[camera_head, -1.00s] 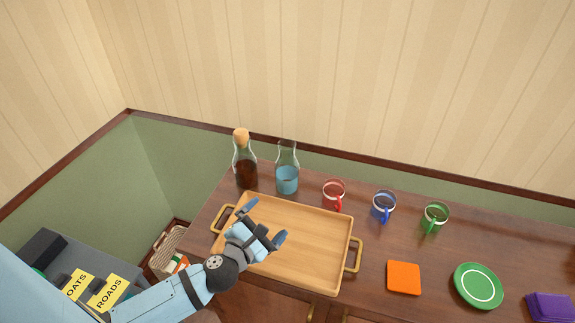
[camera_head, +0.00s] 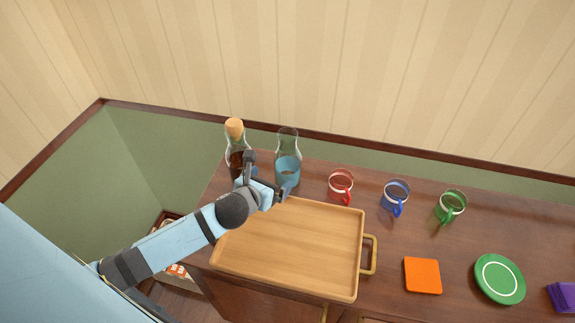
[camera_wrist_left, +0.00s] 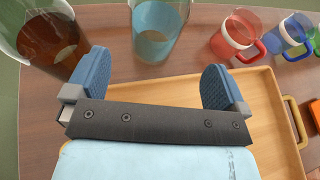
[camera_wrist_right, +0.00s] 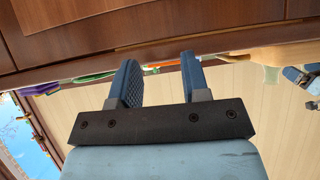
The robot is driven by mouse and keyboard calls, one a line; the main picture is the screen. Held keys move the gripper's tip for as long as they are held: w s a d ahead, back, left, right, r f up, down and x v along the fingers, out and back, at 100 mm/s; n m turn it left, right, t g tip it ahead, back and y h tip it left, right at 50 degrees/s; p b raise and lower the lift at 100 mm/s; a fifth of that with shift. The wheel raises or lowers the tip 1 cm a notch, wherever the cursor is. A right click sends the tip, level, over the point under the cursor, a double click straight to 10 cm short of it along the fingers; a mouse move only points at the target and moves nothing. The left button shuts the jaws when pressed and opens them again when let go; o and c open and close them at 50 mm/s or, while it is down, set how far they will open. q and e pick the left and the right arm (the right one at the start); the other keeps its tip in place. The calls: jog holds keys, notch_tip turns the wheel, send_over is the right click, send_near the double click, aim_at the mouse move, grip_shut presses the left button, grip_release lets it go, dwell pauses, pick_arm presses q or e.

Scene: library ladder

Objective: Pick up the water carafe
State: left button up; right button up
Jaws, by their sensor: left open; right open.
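The water carafe (camera_head: 288,160) is clear glass with blue water in its lower part. It stands upright at the back of the wooden top, behind the tray. In the left wrist view the carafe (camera_wrist_left: 157,28) is ahead of and between my open fingers, with its top cut off by the frame. My left gripper (camera_head: 266,172) is open and empty, just in front of the carafe; the fingers also show in the left wrist view (camera_wrist_left: 153,82). My right gripper (camera_wrist_right: 158,78) is open and empty, facing the front of the cabinet; it is out of the head view.
A corked bottle of dark liquid (camera_head: 236,145) stands close left of the carafe. Red (camera_head: 341,182), blue (camera_head: 395,195) and green (camera_head: 451,204) mugs stand to its right. A wooden tray (camera_head: 300,245) lies in front. An orange square (camera_head: 422,275) and green coaster (camera_head: 499,279) lie right.

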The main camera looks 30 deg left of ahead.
aim_at(281, 169)
pick_arm(q)
jog(key=x, duration=0.9)
jog(key=shift+w+a, duration=0.15)
jog(key=shift+w, duration=0.25)
jog(key=c, duration=1.1)
jog(key=shift+c, duration=1)
jog(key=shift+r, duration=0.1)
